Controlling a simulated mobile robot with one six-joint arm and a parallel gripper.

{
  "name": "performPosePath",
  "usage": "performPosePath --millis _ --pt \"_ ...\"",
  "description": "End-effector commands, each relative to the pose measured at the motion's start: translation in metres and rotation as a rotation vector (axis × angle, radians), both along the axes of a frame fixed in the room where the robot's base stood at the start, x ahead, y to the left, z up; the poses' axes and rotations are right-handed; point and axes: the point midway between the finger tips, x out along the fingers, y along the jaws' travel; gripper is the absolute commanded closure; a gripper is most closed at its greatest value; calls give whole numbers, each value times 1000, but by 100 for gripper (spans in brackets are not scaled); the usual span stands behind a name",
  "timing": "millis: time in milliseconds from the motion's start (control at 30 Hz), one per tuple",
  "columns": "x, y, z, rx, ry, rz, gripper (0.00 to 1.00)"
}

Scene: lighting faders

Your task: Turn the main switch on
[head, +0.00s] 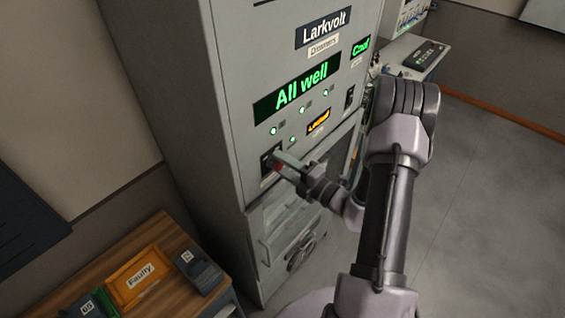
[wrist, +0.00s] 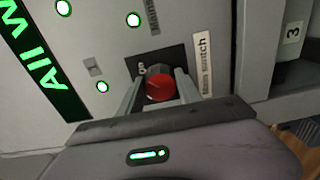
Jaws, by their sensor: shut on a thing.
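The main switch is a red rotary knob (wrist: 160,84) on a black plate, with a white "Main switch" label (wrist: 203,62) beside it and an "On" mark (wrist: 142,70) on the plate. In the head view its dark plate (head: 266,160) is low on the front of the grey cabinet (head: 232,45). My gripper (head: 281,164) reaches it from the right. In the wrist view my gripper's two fingers (wrist: 158,90) are shut on the red knob, one on each side. The knob's exact pointer direction is hard to make out.
A wooden desk (head: 165,242) at lower left holds an orange "Faulty" tray (head: 137,276) and a dark device (head: 199,271). Floor at right is clear.

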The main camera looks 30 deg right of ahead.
Motion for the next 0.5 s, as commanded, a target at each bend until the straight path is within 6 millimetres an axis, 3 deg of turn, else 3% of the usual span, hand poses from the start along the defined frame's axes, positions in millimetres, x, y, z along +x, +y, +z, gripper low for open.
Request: performPosePath --millis 367,400,500 --pt "0 0 0 5 2 0 99" --pt "0 0 0 5 2 0 51" --pt "0 0 0 4 1 0 37"
